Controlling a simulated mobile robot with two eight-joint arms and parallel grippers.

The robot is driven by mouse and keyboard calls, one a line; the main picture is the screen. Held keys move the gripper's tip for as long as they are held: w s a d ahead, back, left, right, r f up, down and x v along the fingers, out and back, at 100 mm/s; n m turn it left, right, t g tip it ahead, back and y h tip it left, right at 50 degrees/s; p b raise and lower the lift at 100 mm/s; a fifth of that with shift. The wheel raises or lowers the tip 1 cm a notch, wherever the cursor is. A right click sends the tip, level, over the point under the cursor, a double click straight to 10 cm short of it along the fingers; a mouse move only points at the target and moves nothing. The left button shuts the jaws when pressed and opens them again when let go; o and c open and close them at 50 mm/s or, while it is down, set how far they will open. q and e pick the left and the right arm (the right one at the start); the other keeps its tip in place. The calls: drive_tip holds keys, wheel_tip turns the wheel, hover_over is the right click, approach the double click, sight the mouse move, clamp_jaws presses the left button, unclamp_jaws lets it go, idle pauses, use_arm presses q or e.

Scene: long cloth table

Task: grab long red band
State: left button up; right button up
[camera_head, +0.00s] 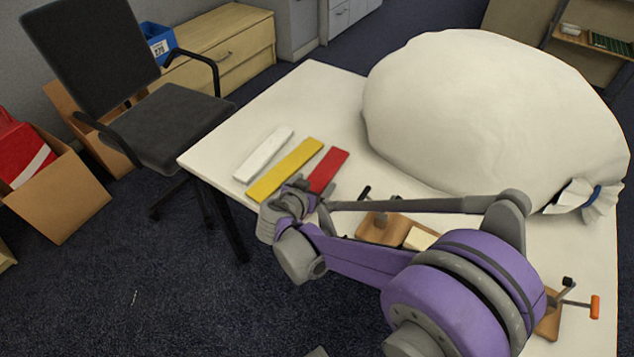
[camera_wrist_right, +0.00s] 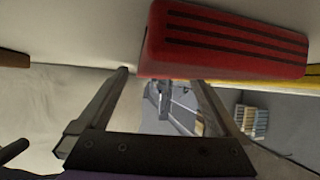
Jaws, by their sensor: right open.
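The long red band (camera_head: 328,168) lies flat on the white table, to the right of a yellow band (camera_head: 285,170) and a white band (camera_head: 263,154). My right gripper (camera_head: 300,186) is at the near end of the red band, and its fingers are partly hidden by my own wrist. In the right wrist view the red band (camera_wrist_right: 225,42), with dark stripes along its face, is close beyond the open fingers (camera_wrist_right: 160,85). Nothing is between the fingers. A strip of the yellow band (camera_wrist_right: 300,76) shows behind it. My left gripper is not in view.
A large white sack (camera_head: 490,115) fills the table's far right. Wooden clamp-like tools (camera_head: 395,228) lie near my right arm, and another with an orange handle (camera_head: 594,307) is at the near right. A black office chair (camera_head: 180,125) stands left of the table (camera_head: 315,95).

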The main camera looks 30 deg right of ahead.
drive_tip(key=c, duration=1.3)
